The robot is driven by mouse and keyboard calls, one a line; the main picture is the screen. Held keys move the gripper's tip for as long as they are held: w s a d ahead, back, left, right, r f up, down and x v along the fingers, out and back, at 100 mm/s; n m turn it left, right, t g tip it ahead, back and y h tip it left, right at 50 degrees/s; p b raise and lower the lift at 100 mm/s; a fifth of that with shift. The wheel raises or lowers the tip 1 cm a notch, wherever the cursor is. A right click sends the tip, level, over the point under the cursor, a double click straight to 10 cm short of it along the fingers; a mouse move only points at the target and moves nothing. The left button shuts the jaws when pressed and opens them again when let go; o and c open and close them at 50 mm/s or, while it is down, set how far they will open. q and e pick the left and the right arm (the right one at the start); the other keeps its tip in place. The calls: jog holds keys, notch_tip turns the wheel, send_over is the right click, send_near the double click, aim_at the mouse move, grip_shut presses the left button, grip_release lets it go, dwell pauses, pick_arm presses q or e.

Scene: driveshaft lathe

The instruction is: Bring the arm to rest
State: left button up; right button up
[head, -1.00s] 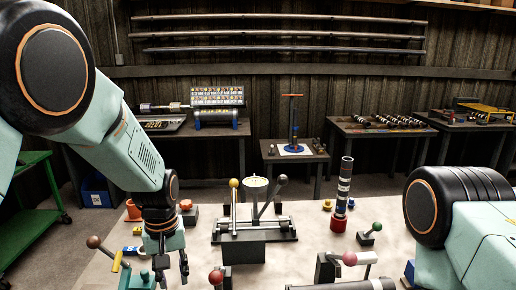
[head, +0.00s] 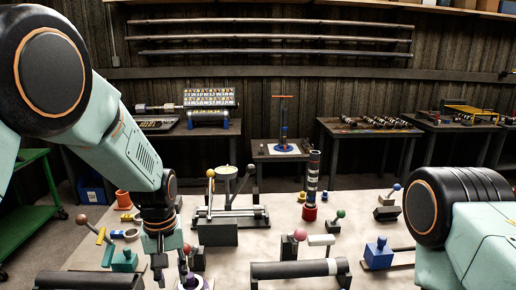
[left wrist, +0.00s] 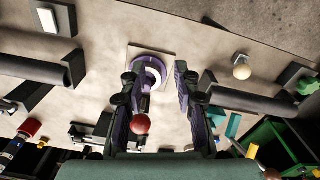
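My left gripper (head: 172,268) hangs fingers down over the near left part of the pale work table (head: 262,258). In the left wrist view, its two fingers (left wrist: 157,98) are apart, and nothing shows clamped between them. A purple ring (left wrist: 148,72) on a pale square plate lies beyond the fingertips there. A lever with a red ball (left wrist: 140,125) shows between the fingers, nearer the wrist. My right arm comes in at the right edge of the head view; its gripper is out of sight.
Levers with a red ball (head: 300,235), green ball (head: 341,213) and blue ball (head: 397,187) stand on the table. A dark roller (head: 299,268) lies in front. A red-based post (head: 310,212) and a clamp fixture (head: 231,213) stand behind. A green cart (head: 38,205) is at left.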

pick_arm(q)
jog(key=s+a+f+m+t+b, duration=0.1)
jog(key=s+f+m+t+b, duration=0.2)
jog(key=f, duration=0.7)
jog(key=s+a+f+t+b, duration=0.1)
jog(key=s+f+b, duration=0.35)
jog(key=f, duration=0.45)
jog(key=s+f+g+b, duration=0.2)
jog(key=s+f+b, duration=0.3)
jog(key=s+f, duration=0.4)
jog(key=s+a+f+g+b, duration=0.1)
jog(key=s+f+b, duration=0.4)
jog(key=s, duration=1.3)
notch_tip(320, 180, down, 5)
jog(key=shift+r+g, duration=0.2)
jog(key=shift+g, duration=0.3)
pick_arm(e)
notch_tip(320, 180, down, 18)
jog(key=shift+d+r, duration=0.15)
jog(key=shift+d, duration=0.15)
pick_arm(q)
jog(key=shift+w+d, duration=0.1)
jog(key=shift+d, duration=0.05)
pick_arm(e)
jog(key=shift+d, duration=0.15)
